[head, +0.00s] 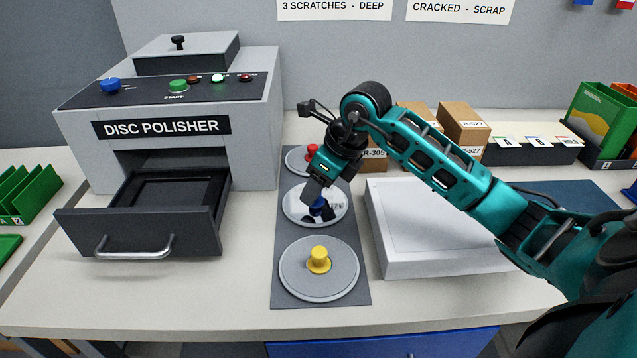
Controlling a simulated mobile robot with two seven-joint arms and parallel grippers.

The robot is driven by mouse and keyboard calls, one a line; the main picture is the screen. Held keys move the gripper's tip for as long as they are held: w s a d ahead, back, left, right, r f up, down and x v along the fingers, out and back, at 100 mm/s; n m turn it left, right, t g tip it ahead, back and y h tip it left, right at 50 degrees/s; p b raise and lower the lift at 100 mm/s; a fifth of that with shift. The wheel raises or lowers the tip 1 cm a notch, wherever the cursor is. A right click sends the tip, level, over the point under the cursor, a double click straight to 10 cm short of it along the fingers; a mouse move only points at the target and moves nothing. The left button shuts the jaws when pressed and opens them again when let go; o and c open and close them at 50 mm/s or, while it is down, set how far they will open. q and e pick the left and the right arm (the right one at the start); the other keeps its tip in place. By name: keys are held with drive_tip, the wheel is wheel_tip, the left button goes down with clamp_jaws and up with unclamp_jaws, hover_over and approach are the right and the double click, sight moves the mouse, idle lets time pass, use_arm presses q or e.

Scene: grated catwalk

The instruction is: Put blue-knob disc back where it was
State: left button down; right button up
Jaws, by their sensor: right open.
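The blue-knob disc (298,212) lies flat on a dark grey mat (312,300), in the middle of a row of three discs. Its face is shiny and mirror-like. My right gripper (315,201) is right above it, at the blue knob, with the jaws open; the gripper partly hides the knob. I cannot tell if the fingers touch it. The red-knob disc (296,160) lies behind it, partly hidden by my gripper. The yellow-knob disc (300,280) lies in front, fully visible. My left gripper is out of view.
A disc polisher (75,135) stands at the left with its drawer (205,245) pulled open and seemingly empty. A large pale box (440,260) lies right of the mat, under my right arm. Cardboard boxes (463,115) stand behind. Green racks (30,190) are far left.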

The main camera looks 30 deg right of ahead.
drive_tip(key=v, duration=1.2)
drive_tip(key=shift+p, duration=0.35)
